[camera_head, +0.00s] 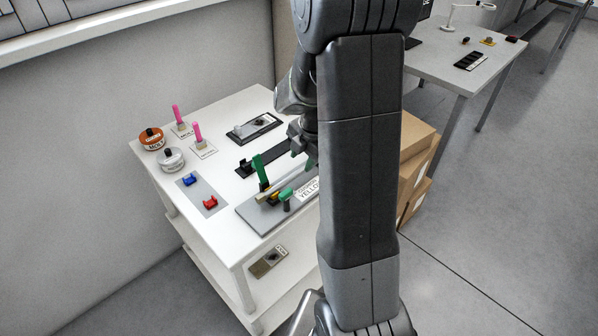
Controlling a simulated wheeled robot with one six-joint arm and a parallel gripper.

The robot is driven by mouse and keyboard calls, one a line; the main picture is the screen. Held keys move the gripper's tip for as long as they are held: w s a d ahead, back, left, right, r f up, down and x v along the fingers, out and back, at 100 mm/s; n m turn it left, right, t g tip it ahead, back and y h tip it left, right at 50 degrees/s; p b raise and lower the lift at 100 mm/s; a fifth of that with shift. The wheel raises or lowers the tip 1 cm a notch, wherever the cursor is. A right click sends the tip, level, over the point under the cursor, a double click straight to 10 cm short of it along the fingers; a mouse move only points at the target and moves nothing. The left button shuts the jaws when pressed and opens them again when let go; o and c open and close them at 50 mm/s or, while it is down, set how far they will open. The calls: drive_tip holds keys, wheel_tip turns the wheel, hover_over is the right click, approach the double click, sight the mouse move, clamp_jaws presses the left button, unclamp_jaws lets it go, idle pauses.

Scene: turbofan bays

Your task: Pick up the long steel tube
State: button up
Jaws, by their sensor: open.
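My gripper (303,152) hangs over the right part of the white cart top (222,160), partly hidden behind my own arm. It is open and I see nothing between its fingers. Below it lies a grey fixture plate (258,219) with green-handled clamps (260,168) and a white label reading YELLOW (308,189). A thin pale bar (271,190) runs along this fixture; I cannot tell whether it is the long steel tube. No other long tube shows clearly, and my arm hides the cart's right side.
On the cart top stand an orange tin (152,139), a grey tin (171,160), pink-handled tools (198,133), a plate with blue and red blocks (201,194), and a dark tray (255,127). Cardboard boxes (413,170) stand right of the cart. A wall borders the left.

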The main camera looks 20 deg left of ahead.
sight(299, 172)
drive_tip(key=shift+s+p+x, duration=0.15)
drive_tip(key=shift+p+x, duration=0.2)
drive_tip(key=shift+x, duration=0.9)
drive_tip(key=shift+s+p+x, duration=0.1)
drive_tip(key=shift+p+x, duration=0.2)
drive_tip(key=shift+x, duration=0.95)
drive_tip(key=shift+d, duration=0.15)
drive_tip(key=shift+c, duration=0.4)
clamp_jaws()
